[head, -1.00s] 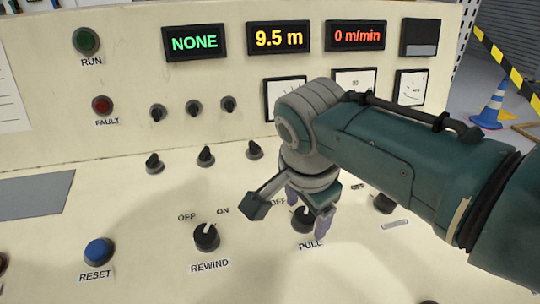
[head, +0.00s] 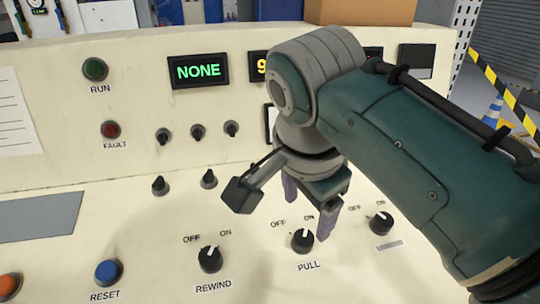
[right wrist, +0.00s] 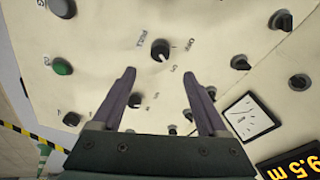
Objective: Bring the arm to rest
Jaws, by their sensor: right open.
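My right arm comes in from the right in the head view. Its gripper (head: 308,208) hangs above the sloping desk, over and behind the PULL knob (head: 302,241). The fingers are apart with nothing between them, and the knob stands clear of them. In the right wrist view the two purple fingers (right wrist: 158,75) are spread, with a black knob (right wrist: 160,50) on the panel beyond their tips. My left gripper is not in view.
The REWIND knob (head: 210,259), blue RESET button (head: 108,272) and another OFF/ON knob (head: 380,223) sit on the desk. The upright panel carries a green NONE display (head: 199,72) and small switches. My arm hides most displays and gauges.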

